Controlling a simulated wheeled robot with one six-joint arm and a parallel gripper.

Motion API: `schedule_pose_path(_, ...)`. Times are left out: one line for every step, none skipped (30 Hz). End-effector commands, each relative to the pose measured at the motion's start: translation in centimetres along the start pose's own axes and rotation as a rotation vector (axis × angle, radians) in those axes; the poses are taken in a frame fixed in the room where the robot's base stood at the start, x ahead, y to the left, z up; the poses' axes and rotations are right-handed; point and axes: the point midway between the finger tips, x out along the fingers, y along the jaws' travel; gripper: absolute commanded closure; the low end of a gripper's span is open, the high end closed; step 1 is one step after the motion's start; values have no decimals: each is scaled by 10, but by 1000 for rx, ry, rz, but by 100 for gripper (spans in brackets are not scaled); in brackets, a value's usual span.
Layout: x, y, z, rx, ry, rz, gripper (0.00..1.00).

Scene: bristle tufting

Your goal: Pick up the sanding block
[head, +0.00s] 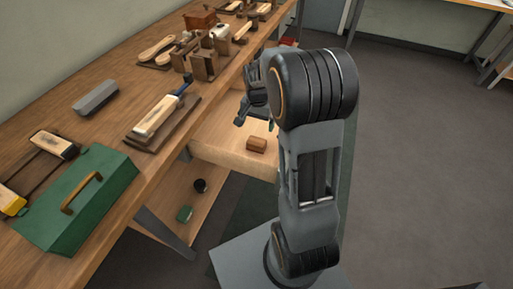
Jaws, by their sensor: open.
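A small brown block (256,145), which looks like the sanding block, lies in the open wooden drawer (225,157) below the bench top. A longer grey block (95,97) lies on the bench top at the left; I cannot tell for sure which of the two is the sanding block. My gripper (255,122) is open and empty. In the picture it is just above the brown block, apart from it, over the drawer. The upper arm hides part of the drawer's right side.
A green toolbox (80,205) with a tan handle stands at the bench's near end. A brush on a dark board (160,120) lies near the front edge. Wooden tools and fixtures (205,62) crowd the far bench. A lower shelf (170,195) holds small items. The floor at right is clear.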

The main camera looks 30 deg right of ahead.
Motion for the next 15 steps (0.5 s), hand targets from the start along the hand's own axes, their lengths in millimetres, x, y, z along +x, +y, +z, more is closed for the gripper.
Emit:
schedule_pose_path(11, 0, 0, 0, -1, 1, 0)
schedule_pose_path(16, 0, 0, 0, -2, 1, 0)
schedule_pose_path(23, 0, 0, -1, -1, 1, 0)
schedule_pose_path(27, 0, 1, -1, -2, 1, 0)
schedule_pose_path(32, 0, 0, -1, -1, 1, 0)
schedule_pose_path(36, 0, 0, -1, 0, 0, 0)
schedule_pose_path(39, 0, 0, -2, 0, 0, 0)
schedule_pose_path(42, 0, 0, -2, -1, 0, 0)
schedule_pose_path(45, 0, 0, -2, 0, 0, 0)
schedule_pose_path(47, 0, 0, -2, 1, -1, 0)
schedule_pose_path(48, 0, 0, -2, 1, -1, 0)
schedule_pose_path(49, 0, 0, -2, 2, -1, 0)
schedule_pose_path(50, 0, 0, -2, 2, -1, 0)
schedule_pose_path(50, 0, 0, -2, 2, -1, 0)
schedule_pose_path(52, 0, 0, -3, 2, -1, 0)
